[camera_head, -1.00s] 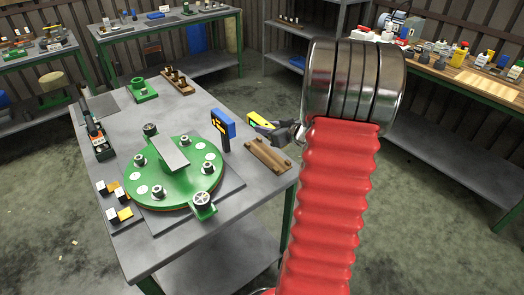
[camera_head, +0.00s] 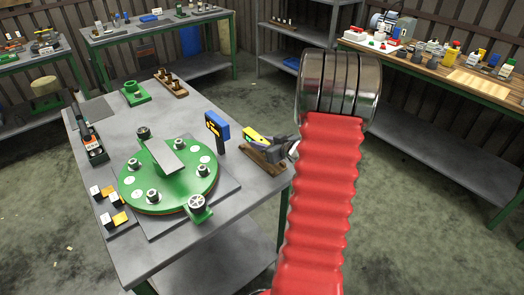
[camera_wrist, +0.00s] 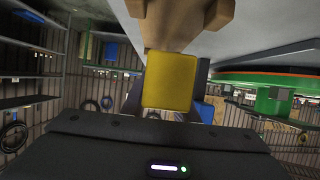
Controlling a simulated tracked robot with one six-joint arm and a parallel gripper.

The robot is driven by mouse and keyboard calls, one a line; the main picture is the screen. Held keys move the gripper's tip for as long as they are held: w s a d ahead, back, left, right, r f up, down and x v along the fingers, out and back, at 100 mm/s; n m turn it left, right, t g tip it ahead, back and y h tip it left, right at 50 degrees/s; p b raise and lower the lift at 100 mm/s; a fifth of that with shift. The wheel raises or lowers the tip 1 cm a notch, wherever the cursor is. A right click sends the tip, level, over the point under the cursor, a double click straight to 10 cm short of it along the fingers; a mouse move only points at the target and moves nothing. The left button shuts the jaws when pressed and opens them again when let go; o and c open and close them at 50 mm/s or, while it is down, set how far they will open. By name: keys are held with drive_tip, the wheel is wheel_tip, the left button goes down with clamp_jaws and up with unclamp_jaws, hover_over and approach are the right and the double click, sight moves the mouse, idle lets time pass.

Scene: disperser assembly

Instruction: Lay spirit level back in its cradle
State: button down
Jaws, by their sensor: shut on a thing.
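The yellow spirit level (camera_head: 254,137) is in my gripper (camera_head: 270,144), which is shut on it, just over the brown wooden cradle (camera_head: 250,155) near the right edge of the steel table. In the wrist view the yellow end of the level (camera_wrist: 170,82) faces me between the fingers, and the cradle (camera_wrist: 188,28) shows behind it with a notched end. The level's far part is hidden there. I cannot tell if the level touches the cradle.
A blue and black instrument (camera_head: 217,129) stands upright just left of the cradle. The green round disperser plate (camera_head: 185,187) with its bolts lies further left on the table (camera_head: 170,252). A wooden block with pegs (camera_head: 171,84) is at the back.

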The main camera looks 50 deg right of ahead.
sight(261, 156)
drive_tip(key=shift+f, duration=0.1)
drive_tip(key=shift+f, duration=1.75)
drive_tip(key=shift+f, duration=0.1)
drive_tip(key=c, duration=1.4)
unclamp_jaws()
drive_tip(key=shift+s, duration=0.15)
drive_tip(key=v, duration=1.2)
